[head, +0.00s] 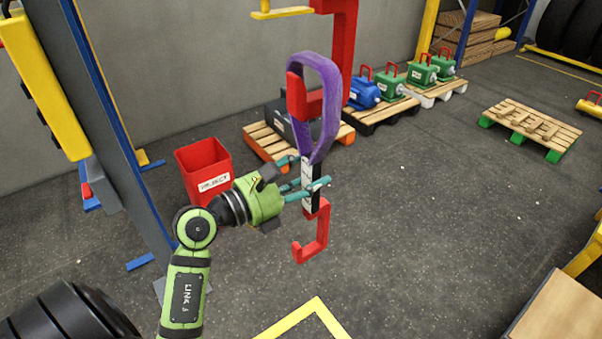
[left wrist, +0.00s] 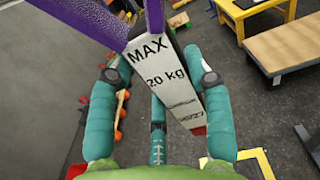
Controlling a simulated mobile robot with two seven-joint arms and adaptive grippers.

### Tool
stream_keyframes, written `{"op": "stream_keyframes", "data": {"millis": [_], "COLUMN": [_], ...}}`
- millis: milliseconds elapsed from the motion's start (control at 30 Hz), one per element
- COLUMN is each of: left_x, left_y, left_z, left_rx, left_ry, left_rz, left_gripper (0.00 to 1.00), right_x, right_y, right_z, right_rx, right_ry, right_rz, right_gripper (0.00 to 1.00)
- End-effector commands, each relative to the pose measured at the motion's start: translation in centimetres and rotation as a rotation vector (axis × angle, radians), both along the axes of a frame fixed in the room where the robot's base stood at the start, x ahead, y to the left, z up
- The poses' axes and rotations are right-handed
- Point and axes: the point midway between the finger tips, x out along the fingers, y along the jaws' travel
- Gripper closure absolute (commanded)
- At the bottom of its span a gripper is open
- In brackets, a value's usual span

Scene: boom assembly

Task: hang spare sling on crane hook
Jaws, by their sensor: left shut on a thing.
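The spare sling is a purple loop (head: 330,110) with a white label block below it and a red hook (head: 315,238) at its lower end. In the left wrist view the label (left wrist: 172,80) reads "MAX 20 kg", with purple straps (left wrist: 85,20) above it. My left gripper (head: 312,186) is shut on the label block, its teal fingers around it, and holds the sling upright in the air. The red crane hook (head: 296,96) overlaps the loop in the head view. I cannot tell whether the loop is around it or touching it. My right gripper is not in view.
A red reject bin (head: 205,170) stands behind my left arm. Pallets with blue (head: 363,92) and green (head: 420,70) motors line the back wall. A mostly bare pallet (head: 530,128) lies at the right. The middle floor is open.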

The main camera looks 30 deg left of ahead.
Motion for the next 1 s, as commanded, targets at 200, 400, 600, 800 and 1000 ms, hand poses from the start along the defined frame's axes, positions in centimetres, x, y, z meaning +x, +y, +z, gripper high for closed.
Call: {"op": "stream_keyframes", "data": {"millis": [200, 400, 600, 800, 1000], "left_x": [0.4, 0.7, 0.9, 0.9, 1.0], "left_y": [-0.2, -0.3, -0.4, -0.4, -0.4], "left_z": [-1.1, -2.1, -3.1, -3.9, -4.2], "left_rx": [-0.001, 0.0, 0.0, -0.001, -0.001], "left_ry": [-0.007, -0.008, -0.008, -0.007, -0.007], "left_rz": [0.0, 0.0, 0.0, 0.0, 0.0], "left_gripper": [1.0, 1.0, 1.0, 1.0, 1.0], "right_x": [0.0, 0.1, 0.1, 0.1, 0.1], "right_y": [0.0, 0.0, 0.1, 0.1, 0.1], "right_z": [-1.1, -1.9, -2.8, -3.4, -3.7], "right_rx": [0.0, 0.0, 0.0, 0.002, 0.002], "right_ry": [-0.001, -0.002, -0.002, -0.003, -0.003], "right_rz": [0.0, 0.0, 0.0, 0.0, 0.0], "right_gripper": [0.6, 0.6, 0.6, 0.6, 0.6]}}
